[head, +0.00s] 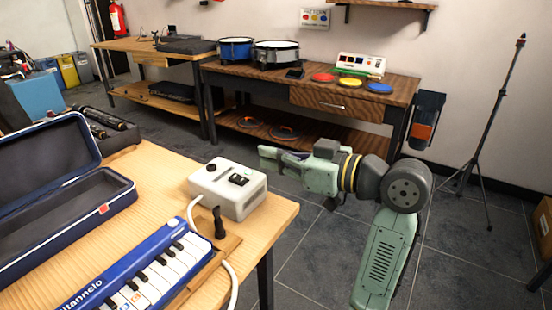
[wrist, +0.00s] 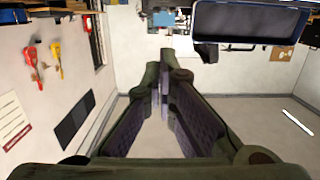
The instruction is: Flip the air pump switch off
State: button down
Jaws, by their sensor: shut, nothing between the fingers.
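The air pump is a small white box (head: 228,189) near the right corner of the wooden table in the head view. A black rocker switch (head: 239,180) and a dark round knob (head: 211,168) are on its top. I cannot tell which way the switch is set. My gripper (head: 264,157) is just beyond and to the right of the pump, apart from it, at about the height of its top or higher. In the wrist view my gripper (wrist: 160,85) has its fingers together with nothing between them. The pump is not recognisable in the wrist view.
A blue keyboard instrument (head: 150,275) and an open dark blue case (head: 70,215) lie left of the pump. A white hose (head: 233,285) runs beside the keyboard. A workbench (head: 330,98) with drums stands behind. A tripod stand (head: 490,135) is at right.

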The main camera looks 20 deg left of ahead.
send_over(246, 180)
jog(key=d, duration=0.1)
jog(key=shift+f+p, duration=0.3)
jog(key=shift+p, duration=0.1)
jog(key=f, duration=0.1)
jog(key=a+f, duration=0.1)
jog(key=f, duration=0.1)
jog(key=shift+f, duration=0.6)
